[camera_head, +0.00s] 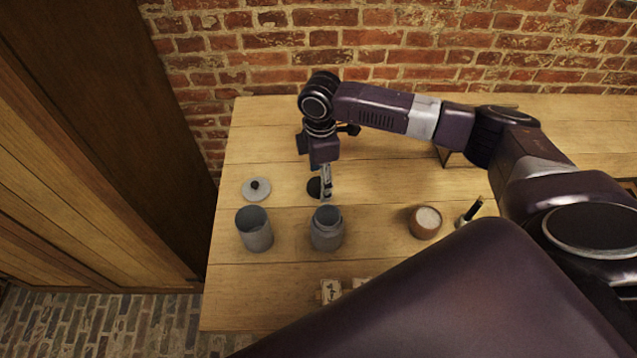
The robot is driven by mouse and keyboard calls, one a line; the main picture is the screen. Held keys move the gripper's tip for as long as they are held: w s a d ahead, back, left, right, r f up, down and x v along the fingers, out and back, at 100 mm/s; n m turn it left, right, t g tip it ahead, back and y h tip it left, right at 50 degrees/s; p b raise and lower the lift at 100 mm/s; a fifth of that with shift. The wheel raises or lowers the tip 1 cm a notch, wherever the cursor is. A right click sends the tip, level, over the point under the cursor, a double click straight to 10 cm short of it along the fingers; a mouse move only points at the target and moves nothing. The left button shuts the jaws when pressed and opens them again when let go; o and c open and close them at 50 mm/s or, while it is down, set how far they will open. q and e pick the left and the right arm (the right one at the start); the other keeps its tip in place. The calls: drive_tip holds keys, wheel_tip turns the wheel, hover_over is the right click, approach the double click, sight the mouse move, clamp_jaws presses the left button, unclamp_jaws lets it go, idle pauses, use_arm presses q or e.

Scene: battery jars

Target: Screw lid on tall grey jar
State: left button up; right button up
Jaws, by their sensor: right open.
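A tall grey jar (255,230) stands open-topped at the left of the wooden table. A shorter grey jar (326,230) with a narrower neck stands open to its right. A light grey lid (256,194) with a black knob lies flat behind the tall jar. A dark round piece (314,187), perhaps another lid, lies behind the shorter jar, partly hidden by my right gripper. My right gripper (326,194) points down just behind the shorter jar's mouth, open, with nothing seen between its fingers. My left gripper is not in view.
A brown pot (425,222) with white contents stands right of the jars. A dark-handled item (472,212) stands beside it. Small light blocks (331,290) lie near the front. A brick wall (400,50) rises behind the table (225,290). My right arm covers the right side.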

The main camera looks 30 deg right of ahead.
drive_tip(key=shift+f, duration=0.6)
drive_tip(key=shift+c, duration=0.7)
drive_tip(key=c, duration=0.7)
drive_tip(key=shift+o, duration=0.2)
drive_tip(key=shift+r, duration=0.1)
wheel_tip(320, 180, up, 20)
drive_tip(key=b, duration=0.1)
drive_tip(key=shift+b, duration=0.35)
